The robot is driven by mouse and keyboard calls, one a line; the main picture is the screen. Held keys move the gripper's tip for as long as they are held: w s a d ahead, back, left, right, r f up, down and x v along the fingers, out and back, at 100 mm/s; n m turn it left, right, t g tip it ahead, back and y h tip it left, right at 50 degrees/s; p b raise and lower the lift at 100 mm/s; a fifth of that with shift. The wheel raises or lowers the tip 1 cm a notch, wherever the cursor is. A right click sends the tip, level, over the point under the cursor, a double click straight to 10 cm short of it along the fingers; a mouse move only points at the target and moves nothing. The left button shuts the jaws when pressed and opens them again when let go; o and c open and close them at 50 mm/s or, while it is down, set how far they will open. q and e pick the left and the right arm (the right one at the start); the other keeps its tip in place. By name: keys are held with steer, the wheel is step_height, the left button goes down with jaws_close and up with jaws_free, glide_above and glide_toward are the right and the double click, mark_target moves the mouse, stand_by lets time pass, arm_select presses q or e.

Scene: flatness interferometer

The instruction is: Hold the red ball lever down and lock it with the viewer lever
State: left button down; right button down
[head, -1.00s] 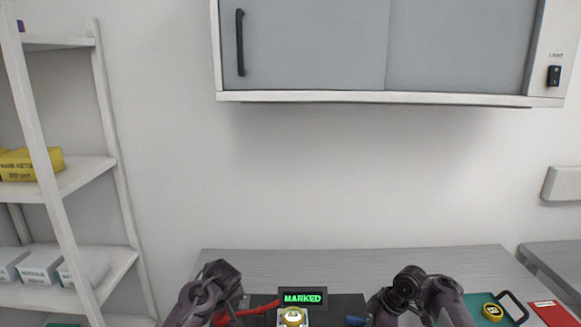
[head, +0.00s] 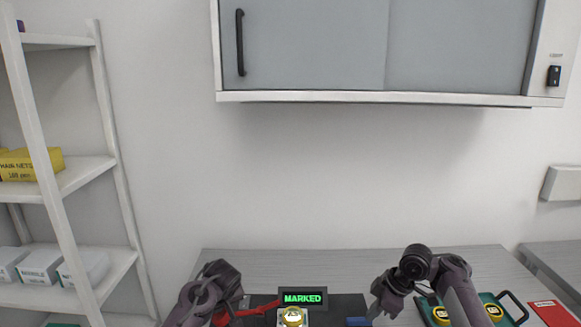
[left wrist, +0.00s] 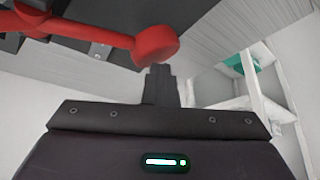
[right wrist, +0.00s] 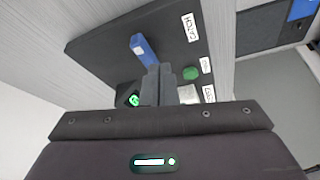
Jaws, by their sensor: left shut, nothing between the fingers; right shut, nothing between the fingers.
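The red ball lever (head: 258,309) runs left from the device, its outer end partly hidden by my left arm in the head view. In the left wrist view its red ball (left wrist: 155,46) is just beyond the fingertips of my left gripper (left wrist: 160,72); I cannot tell if they touch. That gripper is shut and empty. My right gripper (right wrist: 160,72) is shut and empty, over the right part of the device. A blue handle (right wrist: 143,48), possibly the viewer lever, lies ahead of its fingers; its end also shows in the head view (head: 357,322).
A green button (right wrist: 190,73) and a CATCH label (right wrist: 189,28) are near the blue handle. A green tray (head: 513,318) with yellow-topped pieces is at the right. The table behind is bare.

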arm_select(q)
steer(key=shift+f, duration=0.1)
arm_select(e)
steer(key=shift+r, duration=0.65)
steer(key=shift+r, duration=0.1)
